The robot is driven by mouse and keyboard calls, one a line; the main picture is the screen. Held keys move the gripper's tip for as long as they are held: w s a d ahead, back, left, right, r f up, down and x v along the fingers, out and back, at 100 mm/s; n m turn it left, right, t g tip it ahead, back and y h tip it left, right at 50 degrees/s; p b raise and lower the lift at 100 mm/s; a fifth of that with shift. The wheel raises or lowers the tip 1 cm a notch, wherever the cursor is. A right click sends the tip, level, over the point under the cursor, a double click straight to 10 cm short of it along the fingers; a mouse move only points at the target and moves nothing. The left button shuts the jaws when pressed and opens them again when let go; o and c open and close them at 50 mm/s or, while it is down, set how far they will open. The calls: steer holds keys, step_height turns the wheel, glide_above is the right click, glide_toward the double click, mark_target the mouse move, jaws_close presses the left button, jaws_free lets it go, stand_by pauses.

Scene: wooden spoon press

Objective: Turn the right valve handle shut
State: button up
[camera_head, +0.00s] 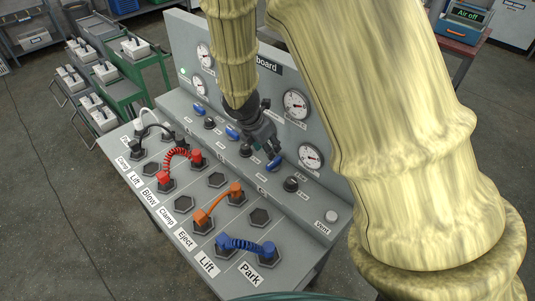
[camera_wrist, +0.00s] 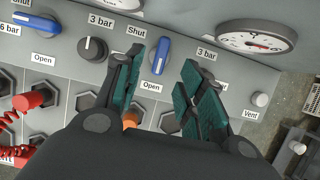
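The right valve handle (camera_head: 274,163) is a blue lever on the sloped grey panel. In the wrist view the same blue lever (camera_wrist: 161,55) runs roughly up and down the picture, between a "Shut" label (camera_wrist: 136,31) at its upper left and an "Open" label (camera_wrist: 151,87) below it. My gripper (camera_head: 268,147) is just over the lever in the head view. In the wrist view my gripper (camera_wrist: 164,68) is open, with a teal-padded finger on each side of the lever and visible gaps. Whether the fingertips reach down to lever height is unclear.
A black knob (camera_wrist: 93,48) is left of the fingers; another (camera_head: 291,184) is right of the lever. More blue levers (camera_head: 232,134) sit farther left. Gauges (camera_head: 296,104) line the upright board behind. Coloured hoses (camera_head: 246,244) cross the lower deck. A vent button (camera_head: 331,216) is at the right.

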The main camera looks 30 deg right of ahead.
mark_target(274, 160)
steer(key=p+x, duration=0.1)
steer(key=x, duration=0.5)
steer(key=shift+w+d+f, duration=0.1)
steer(key=shift+w+f, duration=0.15)
steer(key=shift+f, duration=0.1)
steer(key=shift+w+d+f, duration=0.1)
steer(key=shift+d+f, duration=0.05)
steer(key=shift+f, duration=0.15)
steer(key=shift+s+d+f, duration=0.25)
steer(key=shift+s+f, duration=0.05)
steer(key=shift+s, duration=0.45)
steer(key=shift+w+d+f, duration=0.1)
steer(key=shift+w+f, duration=0.5)
steer(key=shift+f, duration=0.05)
steer(key=shift+s+r, duration=0.2)
steer(key=shift+s, duration=0.05)
steer(key=shift+s+r, duration=0.1)
steer(key=c, duration=0.3)
jaws_close()
